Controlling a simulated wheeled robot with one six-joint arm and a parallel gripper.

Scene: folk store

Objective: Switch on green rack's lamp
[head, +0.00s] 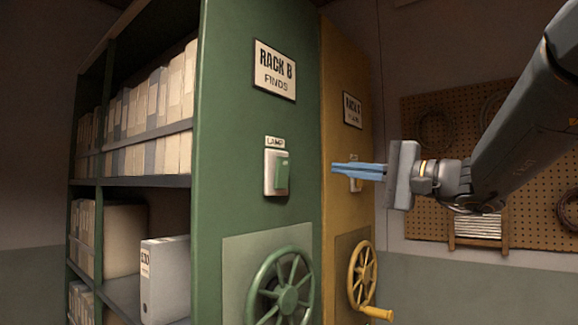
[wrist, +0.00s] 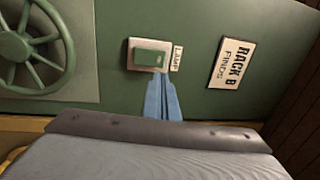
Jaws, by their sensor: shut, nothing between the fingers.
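The green rack (head: 225,110) carries a "RACK B FINDS" sign (head: 274,70). Below the sign, under a "LAMP" label, is a white switch plate with a green rocker, the lamp switch (head: 281,173). The switch also shows in the wrist view (wrist: 149,57), turned sideways beside its label. My gripper (head: 334,168) has blue fingers that are shut and empty. In the head view it is to the right of the switch, in front of the yellow rack. In the wrist view its fingertips (wrist: 158,76) appear at the edge of the switch plate; whether they touch it I cannot tell.
A green handwheel (head: 284,290) is below the switch. The yellow rack (head: 338,60) stands just right, with its own sign and a yellow handwheel (head: 362,272). Shelves of binders are at left. A pegboard (head: 420,120) hangs on the wall at right, behind my arm.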

